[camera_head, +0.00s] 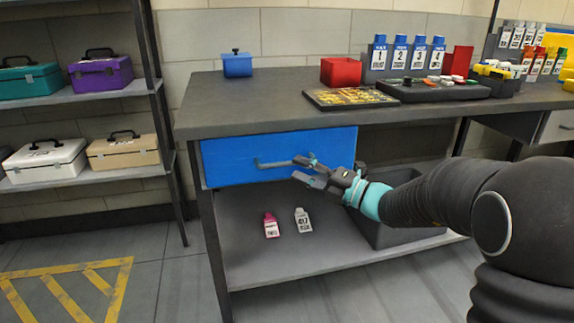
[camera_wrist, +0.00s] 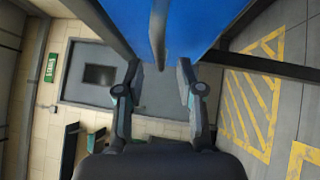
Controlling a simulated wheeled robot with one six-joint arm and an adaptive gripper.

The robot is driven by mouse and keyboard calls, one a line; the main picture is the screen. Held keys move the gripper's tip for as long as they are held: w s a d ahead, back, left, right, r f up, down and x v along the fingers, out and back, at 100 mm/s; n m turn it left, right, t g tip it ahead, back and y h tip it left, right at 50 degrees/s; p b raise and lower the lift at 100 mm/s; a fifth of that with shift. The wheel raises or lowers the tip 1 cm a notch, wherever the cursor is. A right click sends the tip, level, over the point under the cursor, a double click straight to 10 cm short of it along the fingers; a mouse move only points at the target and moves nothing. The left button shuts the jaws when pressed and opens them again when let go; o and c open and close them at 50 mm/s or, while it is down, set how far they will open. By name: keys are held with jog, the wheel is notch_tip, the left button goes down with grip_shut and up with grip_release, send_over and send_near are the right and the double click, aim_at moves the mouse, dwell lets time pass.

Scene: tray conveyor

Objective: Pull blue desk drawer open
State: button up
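The blue desk drawer (camera_head: 228,158) sits under the left part of the dark desktop, and its front looks about flush with the desk. Its grey bar handle (camera_head: 272,164) runs sideways across the middle of the front. My gripper (camera_head: 303,168) is at the right end of the handle, with its two fingers spread. I cannot tell whether a finger touches the handle. In the wrist view my gripper (camera_wrist: 156,75) shows two parted fingers with nothing clearly held between them. The blue drawer (camera_wrist: 205,20) fills the top of that view.
On the desk (camera_head: 250,108) stand a blue lidded box (camera_head: 237,65), a red bin (camera_head: 341,72) and a tray of small parts (camera_head: 350,98). Two small bottles, pink (camera_head: 271,226) and white (camera_head: 303,221), stand on the lower shelf (camera_head: 260,265). A rack with toolboxes is at left.

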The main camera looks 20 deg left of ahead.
aim_at(290, 164)
jog(key=shift+x, duration=2.3)
grip_shut()
